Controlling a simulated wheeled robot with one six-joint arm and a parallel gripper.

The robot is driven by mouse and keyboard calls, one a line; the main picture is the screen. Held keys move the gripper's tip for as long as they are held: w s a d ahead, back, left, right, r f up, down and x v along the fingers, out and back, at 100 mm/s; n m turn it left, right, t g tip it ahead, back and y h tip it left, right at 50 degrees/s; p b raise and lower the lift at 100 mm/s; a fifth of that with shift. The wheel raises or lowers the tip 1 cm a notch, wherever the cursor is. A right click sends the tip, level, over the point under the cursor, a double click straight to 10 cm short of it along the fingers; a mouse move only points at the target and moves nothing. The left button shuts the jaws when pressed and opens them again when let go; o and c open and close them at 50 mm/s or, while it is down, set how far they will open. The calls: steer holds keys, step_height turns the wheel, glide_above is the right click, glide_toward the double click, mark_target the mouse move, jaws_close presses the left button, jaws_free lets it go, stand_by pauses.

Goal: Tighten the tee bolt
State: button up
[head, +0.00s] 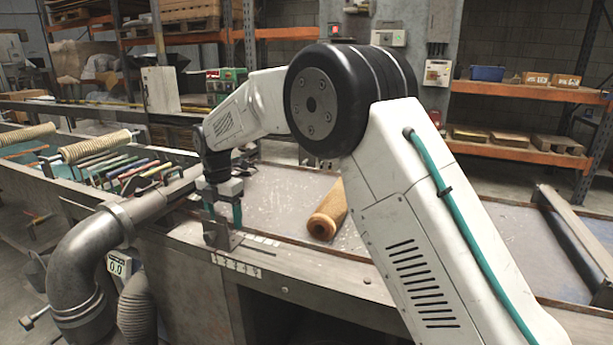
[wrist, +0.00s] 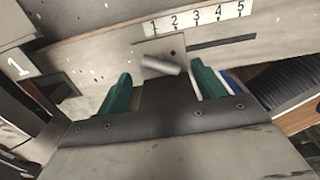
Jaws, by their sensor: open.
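A short grey bar, seemingly the head of the tee bolt (wrist: 160,65), shows in the wrist view against a small metal plate (wrist: 176,46) below a number strip. My gripper (wrist: 162,70) is open, its two green fingers on either side of the bar with gaps showing and nothing held. How far the bar stands from the fingertips in depth is unclear. In the head view my gripper (head: 223,218) points down at a small metal bracket (head: 217,236) on the bench's front edge. The bolt cannot be made out there.
A number strip (head: 237,266) runs along the bench edge, also in the wrist view (wrist: 197,18). A large metal pipe elbow (head: 85,255) stands left of my gripper. Several coloured rods (head: 125,170) lie behind left.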

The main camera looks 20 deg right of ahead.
step_height(320, 180, up, 6)
steer(key=shift+f, duration=0.15)
steer(key=s+d+r+m, duration=0.5)
steer(key=s+d+m, duration=0.1)
steer(key=s+d, duration=0.3)
steer(key=s+d+r+m, duration=0.6)
steer(key=s+d, duration=0.3)
steer(key=shift+r+m+t, duration=0.15)
steer(key=shift+m+t, duration=0.15)
steer(key=shift+m, duration=0.1)
steer(key=shift+c, duration=0.3)
